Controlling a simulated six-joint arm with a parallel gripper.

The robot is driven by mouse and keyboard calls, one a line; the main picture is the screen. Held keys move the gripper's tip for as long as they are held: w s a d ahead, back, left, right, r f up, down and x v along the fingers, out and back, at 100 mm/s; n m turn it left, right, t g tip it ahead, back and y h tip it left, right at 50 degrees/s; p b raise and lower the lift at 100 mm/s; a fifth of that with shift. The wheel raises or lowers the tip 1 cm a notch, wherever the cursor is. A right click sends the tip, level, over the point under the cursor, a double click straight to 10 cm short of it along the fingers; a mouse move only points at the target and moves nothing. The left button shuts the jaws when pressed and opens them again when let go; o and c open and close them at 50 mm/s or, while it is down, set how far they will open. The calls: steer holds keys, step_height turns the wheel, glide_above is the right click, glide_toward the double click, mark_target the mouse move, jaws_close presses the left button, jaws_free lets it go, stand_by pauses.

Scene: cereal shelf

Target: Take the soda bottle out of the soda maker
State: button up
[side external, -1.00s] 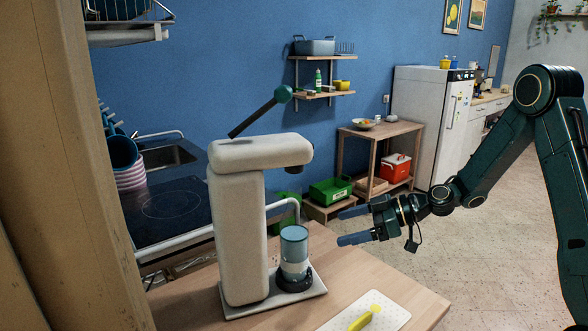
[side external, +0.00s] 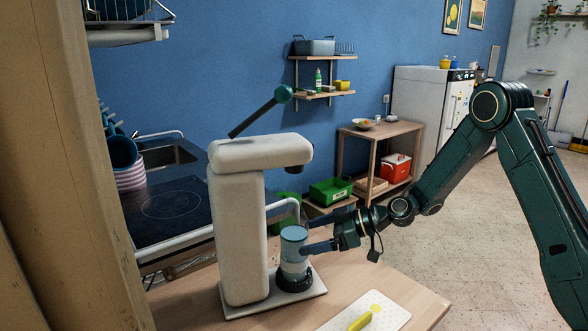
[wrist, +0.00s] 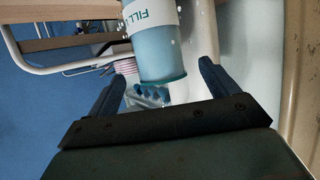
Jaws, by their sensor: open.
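The cream soda maker (side external: 240,220) stands upright on the wooden table, with its teal-knobbed lever raised. The soda bottle (side external: 293,248), blue with a white label, stands upright on a dark round holder at the machine's base, below the head. My gripper (side external: 313,233) is open beside the bottle's upper part, with its fingers pointing left towards it. In the wrist view the bottle (wrist: 158,50) with its "FILL" label lies ahead, between and beyond the two open fingers (wrist: 162,80). I cannot tell whether a finger touches it.
A white cutting board (side external: 375,315) with a yellow item (side external: 360,321) lies at the table's front right. A metal rail (side external: 190,238) and dark cooktop (side external: 172,203) are behind the machine. The tabletop right of the bottle is mostly clear.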

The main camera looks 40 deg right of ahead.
mark_target(294, 239)
steer(key=shift+x, duration=2.6)
steer(key=shift+s+f, duration=0.1)
steer(key=shift+c, duration=0.5)
steer(key=c, duration=1.2)
steer(key=shift+o, duration=0.2)
steer(key=shift+r, duration=0.25)
